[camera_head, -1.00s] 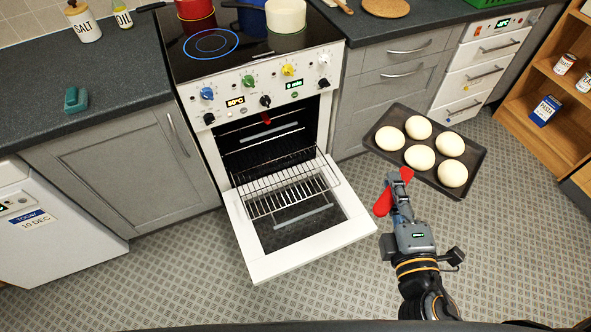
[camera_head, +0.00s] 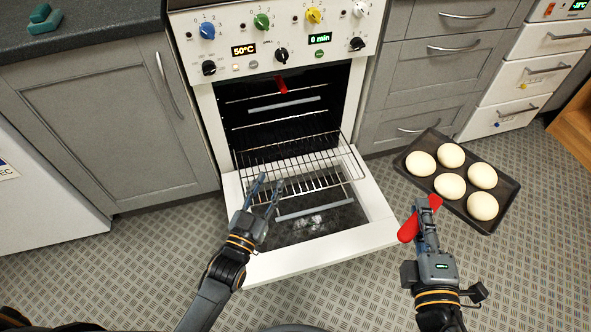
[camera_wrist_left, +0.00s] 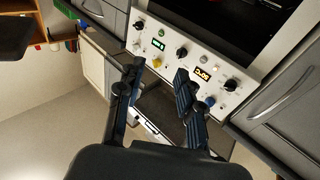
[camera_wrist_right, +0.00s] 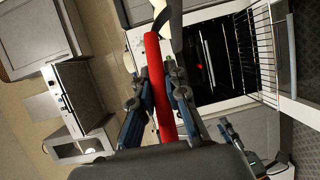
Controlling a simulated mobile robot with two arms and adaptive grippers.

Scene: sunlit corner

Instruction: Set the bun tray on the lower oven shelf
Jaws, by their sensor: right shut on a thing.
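The black bun tray (camera_head: 447,136) carries several pale round buns (camera_head: 449,186) and is at the right in the head view, right of the oven door. My right gripper (camera_head: 424,216) is shut on a red handle (camera_head: 408,229) beside the tray's near left edge; the red handle also shows between its fingers in the right wrist view (camera_wrist_right: 157,85). Where the handle meets the tray is not clear. The oven (camera_head: 280,100) has its door (camera_head: 345,238) folded down. A wire shelf (camera_head: 300,163) sticks out low over the door. My left gripper (camera_head: 268,190) is open and empty before the shelf.
Grey cupboards (camera_head: 110,130) flank the oven on the left, with grey drawers (camera_head: 430,75) on the right. White drawers (camera_head: 530,75) stand further right. A teal object (camera_head: 45,18) lies on the left counter. Patterned floor (camera_head: 370,290) is clear in front.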

